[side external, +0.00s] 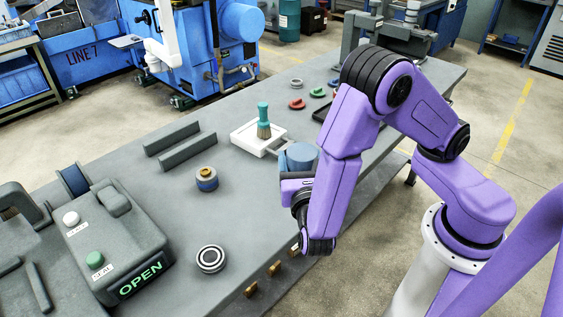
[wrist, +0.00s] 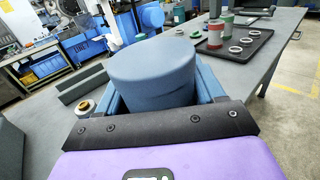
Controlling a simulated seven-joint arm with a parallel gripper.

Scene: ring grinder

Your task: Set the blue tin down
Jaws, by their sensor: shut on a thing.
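The blue tin (side external: 301,156) is a dull blue cylinder with a flat top. In the side view it is at the table's right side, just right of the white tray, partly hidden by my purple arm. In the wrist view the tin (wrist: 155,65) stands upright between the two blue fingers of my gripper (wrist: 163,92). My gripper (side external: 290,168) is shut on it, reaching in roughly level. The tin's bottom is hidden, so I cannot tell whether it touches the grey table (side external: 240,215).
A white tray (side external: 243,138) holds a teal-handled brush (side external: 263,115). A machine reading OPEN (side external: 139,279) stands front left. A dark tray (wrist: 238,45) with rings is at the back.

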